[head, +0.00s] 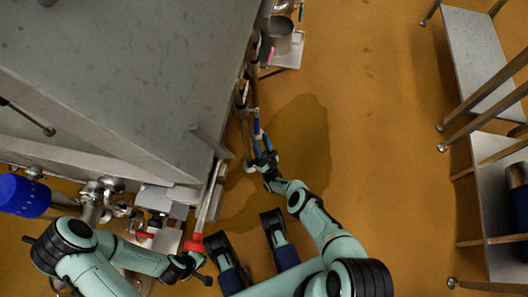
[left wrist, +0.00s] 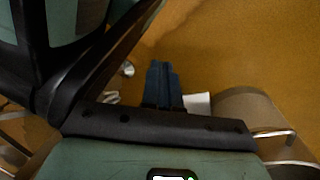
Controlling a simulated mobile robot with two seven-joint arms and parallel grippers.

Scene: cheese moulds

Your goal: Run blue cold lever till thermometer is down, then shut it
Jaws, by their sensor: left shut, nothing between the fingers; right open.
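My right gripper (head: 262,140) is open, with its blue fingers pointing up the picture beside the vat's right side. A thin pipe with a small blue part (head: 256,113) lies just beyond and close to its fingertips. I cannot tell whether they touch, or whether this part is the cold lever. My left gripper (head: 203,275) is shut and empty near the lower end of a pale rod with a red part (head: 194,243). Its shut blue fingers also show in the left wrist view (left wrist: 163,84). I cannot make out a thermometer or its reading.
The large grey vat (head: 130,70) fills the upper left. A dark wet patch (head: 303,140) spreads on the ochre floor to the right. A metal pot (head: 279,36) stands at the top. Metal shelving (head: 478,60) stands at the right. The floor between is free.

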